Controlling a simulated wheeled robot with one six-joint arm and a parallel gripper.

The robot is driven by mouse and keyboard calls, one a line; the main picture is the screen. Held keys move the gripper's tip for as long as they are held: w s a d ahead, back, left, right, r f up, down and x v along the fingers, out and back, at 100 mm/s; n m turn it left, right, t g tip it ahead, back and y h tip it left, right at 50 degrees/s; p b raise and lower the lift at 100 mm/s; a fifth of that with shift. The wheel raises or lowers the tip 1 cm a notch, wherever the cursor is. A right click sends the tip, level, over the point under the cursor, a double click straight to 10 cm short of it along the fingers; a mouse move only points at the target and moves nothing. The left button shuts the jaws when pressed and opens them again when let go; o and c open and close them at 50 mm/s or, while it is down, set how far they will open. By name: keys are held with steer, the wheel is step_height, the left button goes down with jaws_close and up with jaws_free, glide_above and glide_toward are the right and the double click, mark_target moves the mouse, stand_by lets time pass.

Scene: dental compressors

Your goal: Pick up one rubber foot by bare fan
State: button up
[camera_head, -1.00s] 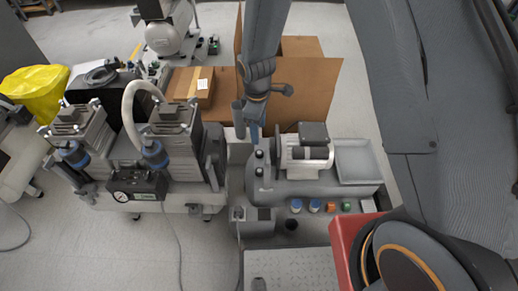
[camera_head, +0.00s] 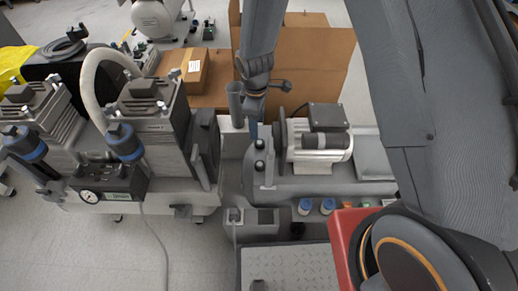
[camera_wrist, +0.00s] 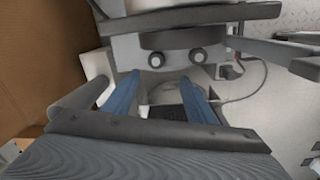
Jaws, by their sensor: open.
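Two small dark round pieces, apparently the rubber feet, sit on a grey ledge at the left of the bare motor. One foot (camera_head: 260,145) lies behind the other foot (camera_head: 259,167). The dark round fan (camera_head: 281,140) is on the motor's left end, close to the feet. My gripper (camera_head: 253,130) points down just behind the feet. Its blue fingers are apart in the wrist view (camera_wrist: 160,79), with no foot held between them. Its exact height over the ledge is unclear.
The silver motor (camera_head: 319,148) stands right of the feet. Compressor heads (camera_head: 153,125) stand to the left. An open cardboard box (camera_head: 300,65) is behind my gripper. Blue-lidded jars (camera_head: 327,206) and a treaded plate (camera_head: 288,266) are in front.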

mark_target(259, 142)
steer(key=shift+w+f+b, duration=0.15)
steer(key=shift+f+b, duration=0.2)
steer(key=shift+f, duration=0.3)
steer(key=shift+w+f+b, duration=0.15)
steer(key=shift+f+b, duration=0.2)
steer(key=shift+f, duration=0.25)
steer(key=f, duration=0.5)
steer(key=f+b, duration=0.1)
steer(key=f, duration=0.1)
steer(key=shift+w+d+f, duration=0.2)
steer(key=shift+w+d, duration=0.1)
steer(key=shift+w, duration=0.05)
steer(key=c, duration=1.1)
steer(key=shift+r, duration=0.15)
